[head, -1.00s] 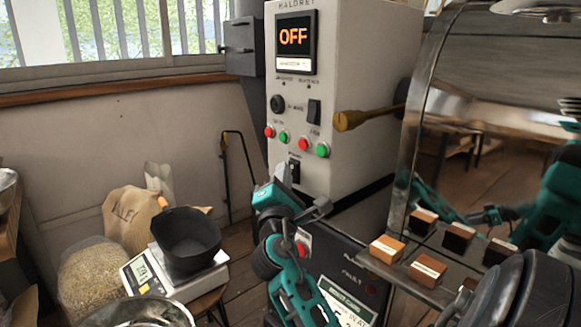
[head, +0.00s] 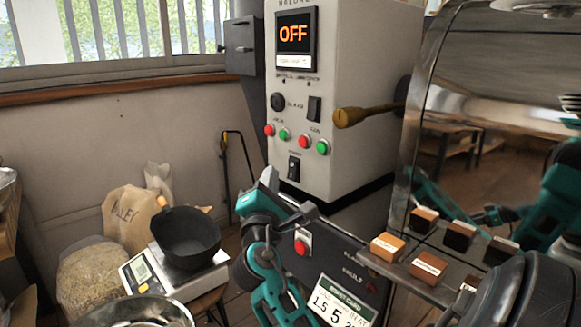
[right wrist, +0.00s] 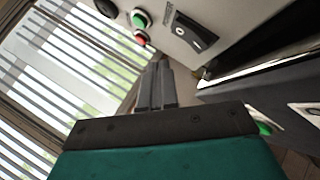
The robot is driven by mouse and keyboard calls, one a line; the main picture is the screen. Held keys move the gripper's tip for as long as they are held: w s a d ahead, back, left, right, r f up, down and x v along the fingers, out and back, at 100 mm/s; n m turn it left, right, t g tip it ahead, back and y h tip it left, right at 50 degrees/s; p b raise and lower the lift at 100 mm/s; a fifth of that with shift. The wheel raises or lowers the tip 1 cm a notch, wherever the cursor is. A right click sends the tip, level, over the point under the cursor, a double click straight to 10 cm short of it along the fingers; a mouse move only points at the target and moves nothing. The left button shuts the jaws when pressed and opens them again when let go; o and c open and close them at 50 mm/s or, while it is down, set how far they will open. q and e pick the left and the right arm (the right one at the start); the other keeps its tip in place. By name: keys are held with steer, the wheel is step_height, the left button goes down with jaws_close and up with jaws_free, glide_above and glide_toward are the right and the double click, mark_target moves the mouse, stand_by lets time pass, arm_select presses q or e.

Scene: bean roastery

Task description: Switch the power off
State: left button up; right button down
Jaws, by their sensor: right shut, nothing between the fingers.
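The roaster's control cabinet (head: 345,110) is a pale box with a display (head: 296,38) reading OFF in orange. The black power rocker switch (head: 293,168) sits low on its front, uncovered. The switch also shows at the top of the right wrist view (right wrist: 193,33). My right gripper (head: 269,177) is just left of and slightly below the switch in the head view, apart from it. Its dark fingers (right wrist: 157,85) are together and empty in the right wrist view. My left gripper is not in view.
Red and green buttons (head: 304,142) and another black switch (head: 314,108) sit above. A wooden-handled lever (head: 362,116) juts out at right. Below is a dark panel (head: 345,255) with a red button (head: 302,247). A scale (head: 150,272) with a black bowl (head: 187,240) stands at left.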

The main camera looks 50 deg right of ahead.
steer(key=a, duration=0.3)
steer(key=shift+w+a+f+b, duration=0.1)
steer(key=shift+w+f+b, duration=0.05)
steer(key=shift+b, duration=0.2)
